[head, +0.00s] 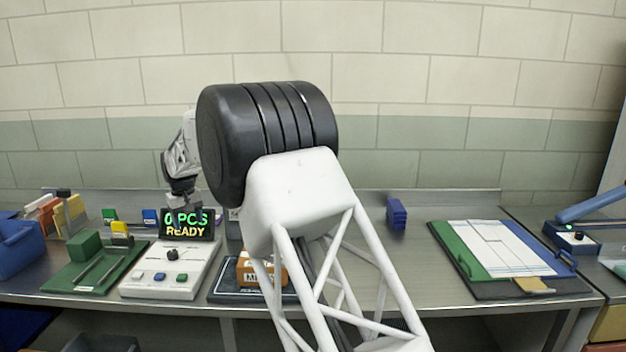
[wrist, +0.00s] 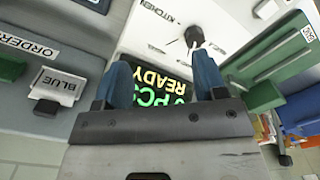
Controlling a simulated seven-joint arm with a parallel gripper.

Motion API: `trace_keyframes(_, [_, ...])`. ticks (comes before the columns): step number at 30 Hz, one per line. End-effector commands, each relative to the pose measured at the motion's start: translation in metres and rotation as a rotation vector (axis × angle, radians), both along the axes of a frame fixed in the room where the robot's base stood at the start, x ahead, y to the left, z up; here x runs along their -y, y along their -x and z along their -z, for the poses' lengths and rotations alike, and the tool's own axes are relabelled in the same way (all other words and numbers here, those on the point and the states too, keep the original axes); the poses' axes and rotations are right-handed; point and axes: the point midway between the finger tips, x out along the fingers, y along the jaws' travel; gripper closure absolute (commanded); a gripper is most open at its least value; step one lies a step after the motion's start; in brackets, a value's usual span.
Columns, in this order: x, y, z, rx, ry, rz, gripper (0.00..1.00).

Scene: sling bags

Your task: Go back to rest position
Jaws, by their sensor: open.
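My gripper (head: 184,188) is raised over the back of the white scale (head: 160,278), just above its black display (head: 187,231), which reads "0 PCS READY". In the wrist view my gripper (wrist: 161,62) is open, with two blue fingers apart and nothing held between them. The display (wrist: 165,85) shows between and behind the fingers. My arm crosses the middle of the head view and hides part of the bench behind it.
A green tray (head: 60,278) with a green block (head: 84,246) lies left of the scale. An orange-brown box (head: 250,272) sits on a dark base to its right. A blue block (head: 397,213) stands at the back. A clipboard (head: 465,272) lies right; bare bench (head: 400,265) lies left of it.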

Motion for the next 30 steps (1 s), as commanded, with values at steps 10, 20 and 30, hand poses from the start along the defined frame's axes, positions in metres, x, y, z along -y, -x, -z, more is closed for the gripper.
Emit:
trace_keyframes(10, [0.103, 0.026, -0.057, 0.022, -0.014, 0.089, 0.35])
trace_keyframes(20, [0.194, 0.065, -0.098, 0.043, -0.024, 0.173, 0.35])
trace_keyframes(30, [0.281, 0.119, -0.129, 0.067, -0.036, 0.257, 0.35])
